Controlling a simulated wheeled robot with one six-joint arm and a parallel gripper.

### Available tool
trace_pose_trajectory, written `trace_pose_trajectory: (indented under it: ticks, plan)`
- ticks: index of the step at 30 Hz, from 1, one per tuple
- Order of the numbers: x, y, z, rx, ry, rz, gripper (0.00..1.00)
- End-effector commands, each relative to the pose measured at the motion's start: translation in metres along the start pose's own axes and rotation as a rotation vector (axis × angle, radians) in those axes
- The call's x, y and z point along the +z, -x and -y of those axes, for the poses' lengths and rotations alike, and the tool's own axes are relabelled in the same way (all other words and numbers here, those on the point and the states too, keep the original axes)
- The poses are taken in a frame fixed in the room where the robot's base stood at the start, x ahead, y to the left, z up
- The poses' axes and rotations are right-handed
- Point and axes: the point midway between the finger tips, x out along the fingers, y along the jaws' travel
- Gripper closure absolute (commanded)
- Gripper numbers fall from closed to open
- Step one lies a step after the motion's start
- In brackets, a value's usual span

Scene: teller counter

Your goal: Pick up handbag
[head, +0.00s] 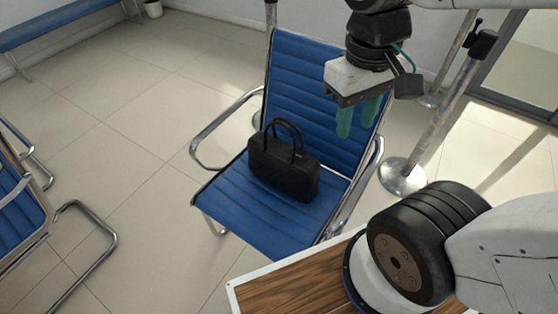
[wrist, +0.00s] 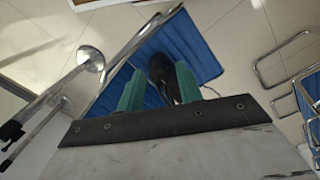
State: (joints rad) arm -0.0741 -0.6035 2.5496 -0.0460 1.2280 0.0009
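A black handbag (head: 284,170) stands upright on the seat of a blue chair (head: 300,220), with its handles (head: 284,135) standing up. My gripper (head: 357,122) has green fingers that point down. It is up and to the right of the bag in the head view, in front of the chair's backrest in the picture, and apart from the bag. In the wrist view the fingers (wrist: 160,85) are spread with nothing held between them. The dark bag (wrist: 161,68) shows beyond them over the blue seat, partly hidden by the fingers.
Chrome armrests (head: 207,140) flank the seat. A metal post with a round base (head: 404,177) stands right of the chair. A wooden tabletop (head: 300,284) is in front. Another blue chair (head: 20,205) is at left. Open tiled floor (head: 130,140) lies between.

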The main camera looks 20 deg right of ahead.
Motion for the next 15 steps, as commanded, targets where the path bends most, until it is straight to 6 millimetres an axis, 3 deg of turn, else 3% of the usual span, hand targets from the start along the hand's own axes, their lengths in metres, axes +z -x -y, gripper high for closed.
trace_pose_trajectory:
  ticks: [8,15]
  plan:
    - [-0.038,-0.060,-0.014,0.245,0.273,0.311,0.64]
    - [-0.087,-0.110,-0.032,0.542,0.608,0.514,0.64]
